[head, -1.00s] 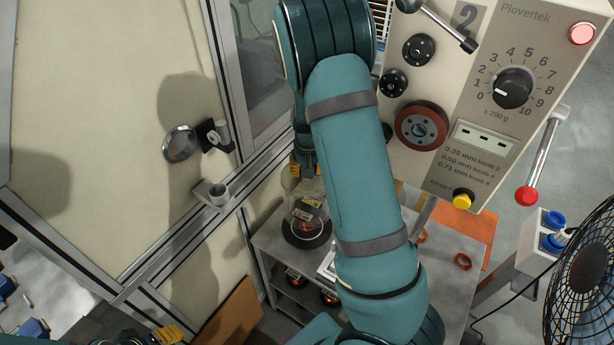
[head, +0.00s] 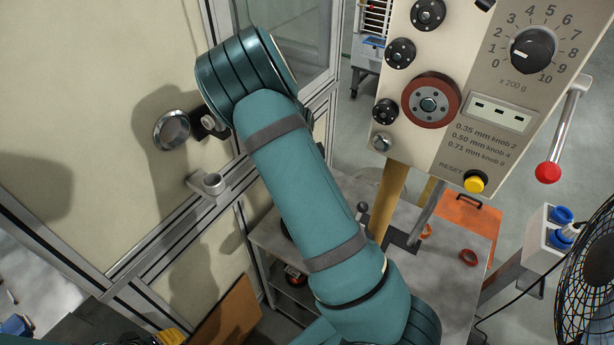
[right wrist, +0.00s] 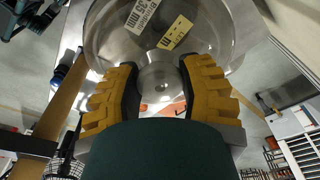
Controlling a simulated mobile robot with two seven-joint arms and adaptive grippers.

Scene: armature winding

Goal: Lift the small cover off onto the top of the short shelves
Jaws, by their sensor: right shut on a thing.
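The small cover (right wrist: 160,35) is a clear, rounded, glass-like dome with printed labels, seen close up in the right wrist view. My right gripper (right wrist: 160,88) is shut on it, with one yellow-and-black finger on each side of its middle. In the head view my right arm hides the cover and the right gripper. The short shelves (head: 268,240) are grey and stand low at the centre; a dark round edge (head: 286,229) shows on their top beside my arm. A yellow part of my left gripper (head: 170,336) shows at the bottom edge; its fingers cannot be made out.
A beige machine panel (head: 440,150) with dials hangs at the upper right. A framed wall panel (head: 90,120) with a round metal fitting (head: 172,130) stands left. A fan (head: 590,270) is at the right edge.

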